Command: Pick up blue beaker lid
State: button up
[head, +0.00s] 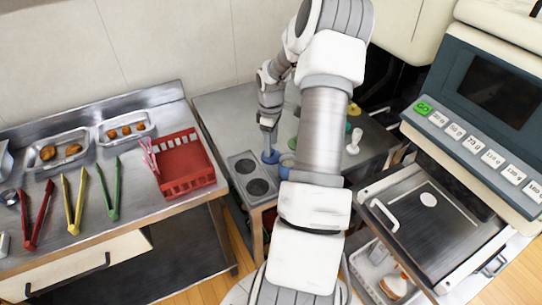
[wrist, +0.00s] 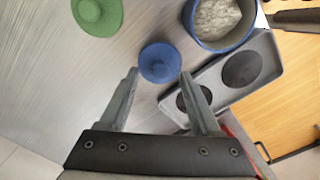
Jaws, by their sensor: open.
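The blue beaker lid (wrist: 160,63) is a round disc with a knob on top, lying on the metal counter in the wrist view. My gripper (wrist: 159,74) is open, with one finger on each side of the near part of the lid. I cannot tell whether either finger touches it. In the head view the blue lid (head: 270,156) shows just below my gripper (head: 269,139) on the counter. A blue beaker (wrist: 220,25) with pale contents stands to the right of the lid in the wrist view.
A green lid (wrist: 97,15) lies left of the blue one. A grey tray with two dark round recesses (head: 235,158) is close by on the right in the wrist view. A red basket (head: 183,162) stands on the left counter, beside several tongs.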

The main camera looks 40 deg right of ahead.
jog(key=shift+f, duration=0.95)
grip_shut()
jog(key=shift+r, duration=0.15)
